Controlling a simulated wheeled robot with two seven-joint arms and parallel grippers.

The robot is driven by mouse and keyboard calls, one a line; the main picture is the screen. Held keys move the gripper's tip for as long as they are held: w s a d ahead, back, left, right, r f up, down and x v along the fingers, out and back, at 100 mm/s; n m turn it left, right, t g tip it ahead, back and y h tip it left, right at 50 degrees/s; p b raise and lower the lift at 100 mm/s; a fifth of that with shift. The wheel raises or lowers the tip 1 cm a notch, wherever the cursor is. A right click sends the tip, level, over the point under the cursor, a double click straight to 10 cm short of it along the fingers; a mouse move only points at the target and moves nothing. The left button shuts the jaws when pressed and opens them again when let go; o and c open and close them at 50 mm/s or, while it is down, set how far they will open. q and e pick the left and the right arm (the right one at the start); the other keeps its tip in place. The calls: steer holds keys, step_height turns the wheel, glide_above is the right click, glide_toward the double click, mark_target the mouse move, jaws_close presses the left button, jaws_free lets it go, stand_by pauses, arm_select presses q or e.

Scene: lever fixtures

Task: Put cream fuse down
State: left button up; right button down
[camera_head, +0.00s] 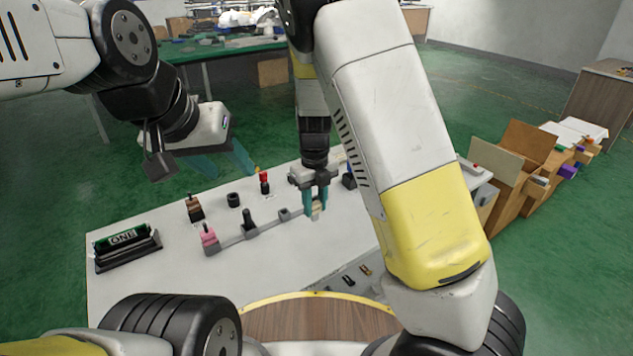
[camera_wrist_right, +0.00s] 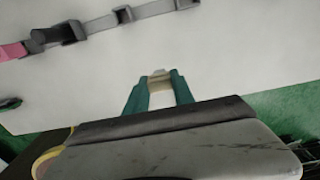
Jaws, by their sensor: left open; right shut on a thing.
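The cream fuse (camera_head: 316,210) is between the teal fingers of my right gripper (camera_head: 317,208), over the white table. In the right wrist view, the cream fuse (camera_wrist_right: 160,82) sits between the fingertips of my right gripper (camera_wrist_right: 160,90), with a grey end showing. I cannot tell whether its lower end touches the table. My left gripper (camera_head: 232,168) is open and empty, above the table's far left edge.
The white table (camera_head: 150,290) carries a grey rail (camera_head: 230,240) with a pink-based fixture (camera_head: 209,240), a black lever (camera_head: 249,220) and a grey socket (camera_head: 284,214).

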steer(key=w, duration=0.8)
steer(key=w+f, duration=0.1)
steer(key=w, duration=0.3)
steer(key=shift+w+d, duration=0.1)
steer(key=shift+w, duration=0.1)
steer(key=shift+f, duration=1.8)
steer(key=shift+f, duration=0.15)
steer(key=c, duration=1.1)
jaws_free()
